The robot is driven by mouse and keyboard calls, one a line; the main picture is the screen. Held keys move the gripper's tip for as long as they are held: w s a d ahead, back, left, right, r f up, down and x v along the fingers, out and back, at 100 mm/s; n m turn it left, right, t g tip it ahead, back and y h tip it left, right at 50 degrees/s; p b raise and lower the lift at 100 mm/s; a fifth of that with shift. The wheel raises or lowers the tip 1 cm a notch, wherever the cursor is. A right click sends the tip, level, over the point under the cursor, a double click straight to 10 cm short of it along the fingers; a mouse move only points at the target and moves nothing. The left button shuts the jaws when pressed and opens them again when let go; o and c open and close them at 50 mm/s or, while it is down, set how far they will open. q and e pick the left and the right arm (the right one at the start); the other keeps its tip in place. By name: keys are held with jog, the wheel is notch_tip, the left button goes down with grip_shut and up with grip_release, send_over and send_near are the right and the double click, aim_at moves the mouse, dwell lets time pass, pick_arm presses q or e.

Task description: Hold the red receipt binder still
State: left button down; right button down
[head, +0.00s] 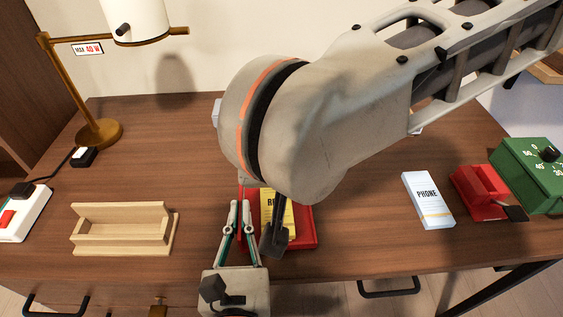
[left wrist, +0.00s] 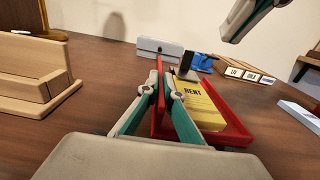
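The red receipt binder (head: 308,228) lies on the desk, holding yellow paper marked "RENT" that shows in the left wrist view (left wrist: 205,108). My left gripper (head: 240,205) is at its left side, with its fingertips closed on the binder's thin left wall. In the left wrist view the fingertips (left wrist: 163,75) meet at that red wall. A dark block on a bar (head: 272,240) shows over the binder; I cannot tell what it belongs to. My right arm covers the binder's far part in the head view. Part of my right gripper (left wrist: 250,18) hangs above, its opening hidden.
A wooden holder (head: 122,230) stands left, by a lamp (head: 98,132) and a white switch box (head: 22,215). On the right are a "PHONE" pad (head: 428,202), a red device (head: 478,190) and a green dial box (head: 535,170). The front middle-right desk is clear.

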pick_arm(q)
jog(key=c, duration=2.2)
grip_release()
jog(key=shift+o, duration=0.2)
